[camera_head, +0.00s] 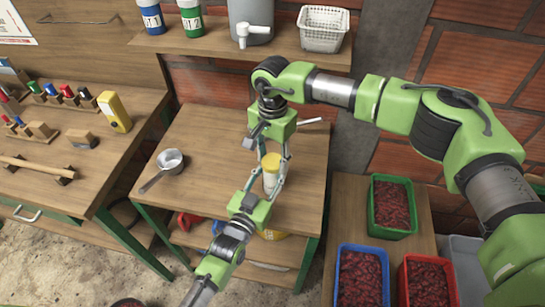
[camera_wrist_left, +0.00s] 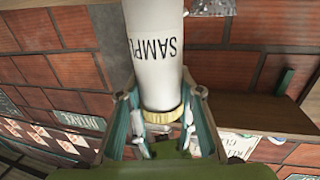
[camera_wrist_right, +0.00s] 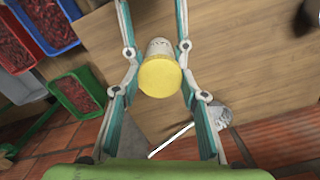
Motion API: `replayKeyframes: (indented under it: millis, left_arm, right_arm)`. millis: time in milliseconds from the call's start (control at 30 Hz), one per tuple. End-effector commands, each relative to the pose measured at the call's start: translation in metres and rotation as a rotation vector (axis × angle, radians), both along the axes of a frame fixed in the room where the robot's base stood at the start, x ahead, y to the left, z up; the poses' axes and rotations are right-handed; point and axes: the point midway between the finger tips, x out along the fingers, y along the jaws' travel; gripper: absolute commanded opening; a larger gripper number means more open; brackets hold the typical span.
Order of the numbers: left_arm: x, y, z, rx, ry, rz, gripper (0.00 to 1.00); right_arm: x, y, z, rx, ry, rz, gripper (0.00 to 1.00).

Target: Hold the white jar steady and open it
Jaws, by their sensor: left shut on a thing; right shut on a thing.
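My left gripper (camera_head: 272,188) reaches in from the front and is shut on the jar, a finger on each side. My right gripper (camera_head: 273,154) comes down from above and is shut at the jar's top, its fingers on either side of the lid. The right wrist view shows the round lid (camera_wrist_right: 160,77) between these fingers. The exact contact spots are partly hidden.
A metal saucepan (camera_head: 170,160) lies on the table's left part. A workbench with small tools (camera_head: 62,95) is further left. A shelf (camera_head: 220,45) with containers and a white basket (camera_head: 323,29) is behind.

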Motion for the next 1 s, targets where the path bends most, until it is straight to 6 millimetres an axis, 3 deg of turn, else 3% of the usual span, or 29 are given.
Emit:
replayKeyframes:
  millis: [300,500,1000]
  left_arm:
    - [-0.0005,-0.0004,-0.0005,0.000,0.001,-0.001,0.00]
    - [-0.0005,-0.0003,-0.0005,0.000,0.001,-0.001,0.00]
    - [-0.0003,-0.0001,-0.0006,0.000,0.001,0.000,0.00]
  right_arm:
    - [0.0009,-0.0006,0.0005,-0.001,-0.003,0.577,0.14]
    - [0.0009,-0.0005,0.0007,-0.001,-0.003,0.810,0.14]
    - [0.0010,-0.0006,0.0007,-0.001,-0.003,0.821,0.14]
